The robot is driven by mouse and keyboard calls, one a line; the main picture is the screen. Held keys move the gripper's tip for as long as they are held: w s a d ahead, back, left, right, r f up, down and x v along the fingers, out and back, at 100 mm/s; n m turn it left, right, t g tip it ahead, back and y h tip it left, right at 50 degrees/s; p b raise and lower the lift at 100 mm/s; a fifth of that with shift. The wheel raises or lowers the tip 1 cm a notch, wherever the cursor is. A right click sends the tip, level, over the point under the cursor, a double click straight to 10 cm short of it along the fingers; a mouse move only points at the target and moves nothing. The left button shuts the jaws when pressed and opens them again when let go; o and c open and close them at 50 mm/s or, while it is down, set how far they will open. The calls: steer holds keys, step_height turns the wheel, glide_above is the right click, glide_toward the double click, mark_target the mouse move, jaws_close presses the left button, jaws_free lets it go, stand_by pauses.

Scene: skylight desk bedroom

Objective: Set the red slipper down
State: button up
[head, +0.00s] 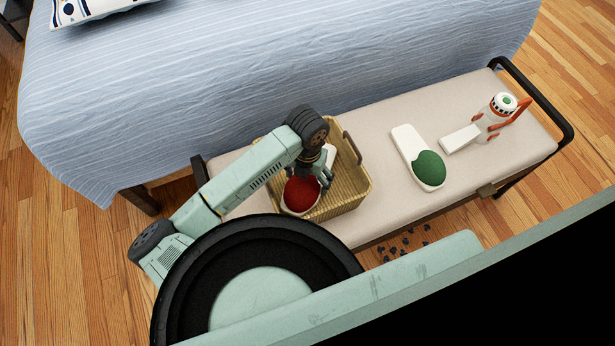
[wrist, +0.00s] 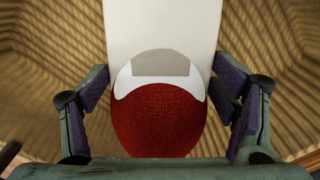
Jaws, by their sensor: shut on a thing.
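The red slipper (head: 300,192) has a red toe cover and a white sole. It is in the wicker basket (head: 358,190) on the bench. In the wrist view the slipper (wrist: 160,118) lies between the fingers, its white sole running up to the top edge. My gripper (head: 318,182) reaches down into the basket and is shut on the slipper; both fingers of my gripper (wrist: 160,100) flank it in the wrist view. The basket's woven inner wall (wrist: 50,50) surrounds it there. Whether the slipper touches the basket floor cannot be told.
The beige bench (head: 390,220) also holds a green-and-white slipper (head: 428,168), a white block (head: 460,139) and a white-and-red toy rocket (head: 494,118). A bed (head: 200,90) stands behind. Small dark pieces (head: 405,243) lie on the wooden floor. A dark metal rail (head: 540,100) edges the bench's right end.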

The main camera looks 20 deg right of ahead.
steer(key=shift+f, duration=0.3)
steer(key=shift+f, duration=0.15)
steer(key=o, duration=1.3)
steer(key=shift+o, duration=0.2)
step_height(320, 180, up, 12)
steer(key=shift+r+b, duration=0.2)
steer(key=shift+b, duration=0.5)
